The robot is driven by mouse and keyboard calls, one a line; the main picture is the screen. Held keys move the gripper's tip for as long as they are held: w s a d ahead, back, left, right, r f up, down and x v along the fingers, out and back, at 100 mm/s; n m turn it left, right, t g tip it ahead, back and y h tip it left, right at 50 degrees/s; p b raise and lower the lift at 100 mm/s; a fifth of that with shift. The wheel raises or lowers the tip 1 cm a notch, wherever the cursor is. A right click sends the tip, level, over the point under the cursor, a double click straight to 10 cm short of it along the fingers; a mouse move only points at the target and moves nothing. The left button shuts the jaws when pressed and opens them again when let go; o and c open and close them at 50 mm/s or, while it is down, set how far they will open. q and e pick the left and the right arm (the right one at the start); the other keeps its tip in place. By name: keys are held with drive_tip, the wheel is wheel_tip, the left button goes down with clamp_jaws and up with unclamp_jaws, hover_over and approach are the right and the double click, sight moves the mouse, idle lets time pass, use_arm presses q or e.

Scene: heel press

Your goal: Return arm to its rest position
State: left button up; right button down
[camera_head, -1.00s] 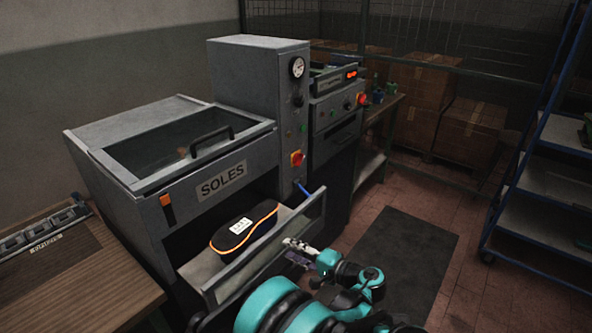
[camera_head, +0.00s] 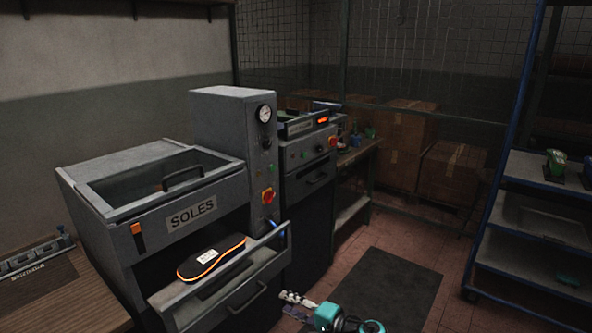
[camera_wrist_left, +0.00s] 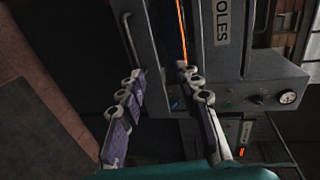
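My left gripper (camera_head: 296,304) shows low in the head view, beside the right side of the open drawer (camera_head: 255,293). In the left wrist view my left gripper (camera_wrist_left: 160,74) has its two jointed fingers apart with nothing held between them. The teal arm behind it is mostly cut off by the bottom edge of the head view. A black sole with an orange rim (camera_head: 211,258) and a white label lies in the drawer. In the left wrist view the machine's SOLES plate (camera_wrist_left: 221,22) is just beyond the fingers. My right gripper is not seen.
The grey SOLES machine (camera_head: 150,163) stands behind the drawer. A wooden table (camera_head: 75,302) is at the left, a blue-framed shelf rack (camera_head: 535,258) at the right. A dark floor mat (camera_head: 385,290) lies between with clear floor around it.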

use_arm(q)
drive_tip(key=s+a+r+n+g+h, duration=0.1)
drive_tip(key=s+a+r+g+h, duration=0.15)
drive_tip(key=a, duration=0.45)
drive_tip(key=s+a+r+n+g+h, duration=0.1)
drive_tip(key=s+a+r+h, duration=0.2)
drive_tip(key=a, duration=0.4)
drive_tip(key=s+a+f+n+t+h, duration=0.1)
drive_tip(key=s+n+h, duration=0.4)
drive_tip(key=s, duration=1.4)
drive_tip(key=shift+s+a+f+n+h, duration=0.3)
drive_tip(key=shift+s+a+f+h, duration=0.15)
drive_tip(key=shift+a+h, duration=0.5)
drive_tip(key=shift+w, duration=0.1)
